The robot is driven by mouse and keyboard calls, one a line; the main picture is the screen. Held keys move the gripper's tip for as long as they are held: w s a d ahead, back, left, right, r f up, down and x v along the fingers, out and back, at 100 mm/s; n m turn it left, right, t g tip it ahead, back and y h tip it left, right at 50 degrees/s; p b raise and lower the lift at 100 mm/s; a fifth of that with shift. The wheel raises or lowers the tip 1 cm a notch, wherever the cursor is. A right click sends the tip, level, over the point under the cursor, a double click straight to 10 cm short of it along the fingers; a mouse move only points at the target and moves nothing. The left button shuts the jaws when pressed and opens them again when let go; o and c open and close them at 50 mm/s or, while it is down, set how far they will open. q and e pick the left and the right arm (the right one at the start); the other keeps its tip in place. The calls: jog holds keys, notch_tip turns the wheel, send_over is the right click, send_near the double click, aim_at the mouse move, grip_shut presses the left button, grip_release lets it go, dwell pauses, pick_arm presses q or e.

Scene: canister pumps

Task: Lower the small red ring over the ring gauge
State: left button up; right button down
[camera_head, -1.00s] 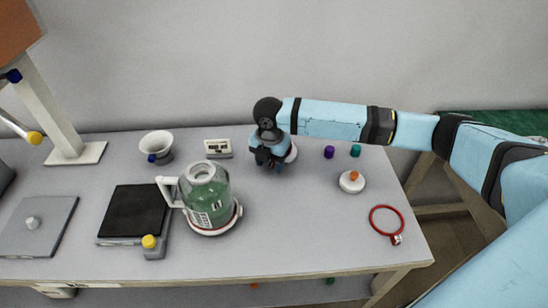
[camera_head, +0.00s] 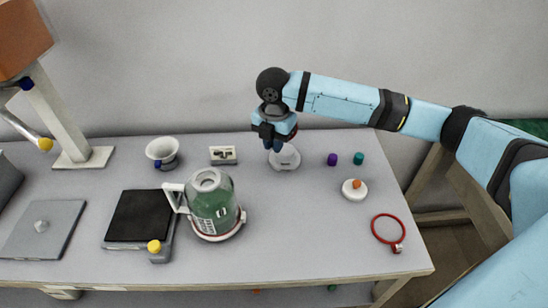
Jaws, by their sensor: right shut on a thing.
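My right gripper (camera_head: 274,142) is at the back middle of the table, pointing down. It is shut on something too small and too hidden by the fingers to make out. A white round piece (camera_head: 285,160) stands on the table just below and to the right of the fingertips, partly hidden by them; I cannot tell whether it is the ring gauge. A thin red ring (camera_head: 376,228) with a small metal and red clasp lies flat at the front right; I cannot tell whether it is the small red ring. My left gripper is not in view.
A green-filled jug (camera_head: 212,208) stands mid-table, with a black-topped scale (camera_head: 138,214) to its left. A white cup (camera_head: 162,151) and small display box (camera_head: 223,155) are behind. A white disc with orange knob (camera_head: 354,190) and purple (camera_head: 332,159) and teal (camera_head: 358,158) caps sit right.

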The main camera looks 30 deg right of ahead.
notch_tip(320, 180, up, 9)
jog(key=p, duration=0.1)
pick_arm(q)
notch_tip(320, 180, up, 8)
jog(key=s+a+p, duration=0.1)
jog(key=p, duration=1.1)
pick_arm(e)
jog(key=w+d+f+m+y, duration=0.1)
jog(key=w+f+m+y, duration=0.2)
jog(key=f+m+y, duration=0.3)
jog(key=shift+w+f+g+y, duration=0.35)
jog(key=shift+f+y, duration=0.35)
jog(key=shift+f, duration=0.2)
